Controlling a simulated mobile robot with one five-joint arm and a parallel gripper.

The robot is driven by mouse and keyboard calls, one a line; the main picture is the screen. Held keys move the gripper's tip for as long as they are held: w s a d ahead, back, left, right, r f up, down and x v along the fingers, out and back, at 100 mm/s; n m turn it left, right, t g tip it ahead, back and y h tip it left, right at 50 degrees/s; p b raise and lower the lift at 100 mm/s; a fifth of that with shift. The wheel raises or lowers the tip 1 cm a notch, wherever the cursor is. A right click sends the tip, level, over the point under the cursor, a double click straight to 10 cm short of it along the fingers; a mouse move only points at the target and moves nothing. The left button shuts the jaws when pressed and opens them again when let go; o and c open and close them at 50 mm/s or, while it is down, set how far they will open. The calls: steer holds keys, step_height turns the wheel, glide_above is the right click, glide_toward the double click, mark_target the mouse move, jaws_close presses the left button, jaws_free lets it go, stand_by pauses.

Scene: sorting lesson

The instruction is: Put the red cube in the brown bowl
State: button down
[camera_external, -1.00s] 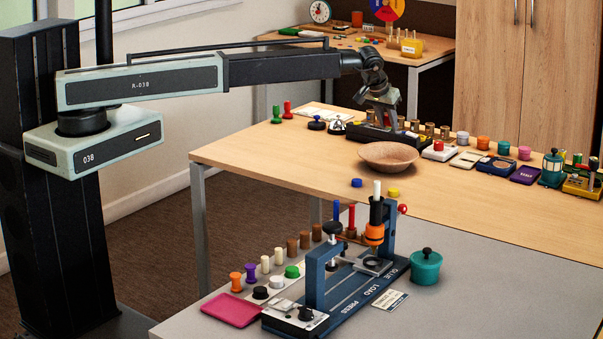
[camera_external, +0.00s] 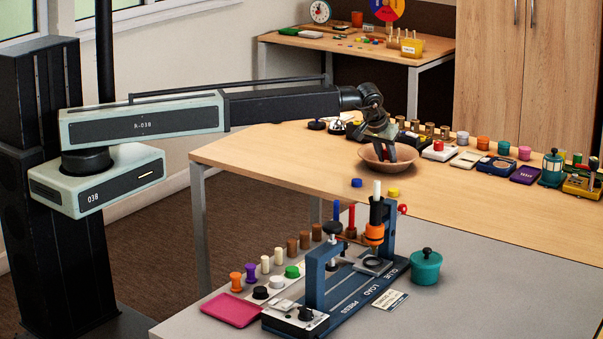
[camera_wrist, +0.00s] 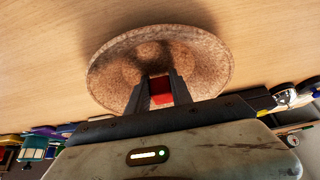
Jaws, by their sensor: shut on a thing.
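The brown bowl (camera_external: 372,163) stands on the wooden table in the external view. It also shows in the wrist view (camera_wrist: 105,72). My gripper (camera_external: 386,157) reaches down over the bowl, with its fingertips at or inside the rim. In the wrist view my gripper (camera_wrist: 157,90) is shut on the red cube (camera_wrist: 161,91), which sits between the two fingers over the bowl's interior. I cannot tell whether the cube touches the bowl's bottom. The cube does not show clearly in the external view.
The table's left part is clear.

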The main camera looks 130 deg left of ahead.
steer(key=c, duration=1.1)
jaws_free()
steer(key=shift+o, duration=0.2)
step_height(320, 180, up, 7)
steer(key=p, duration=0.7)
steer(key=shift+r+p, duration=0.2)
steer(key=shift+p, duration=0.1)
steer(key=shift+f, duration=0.25)
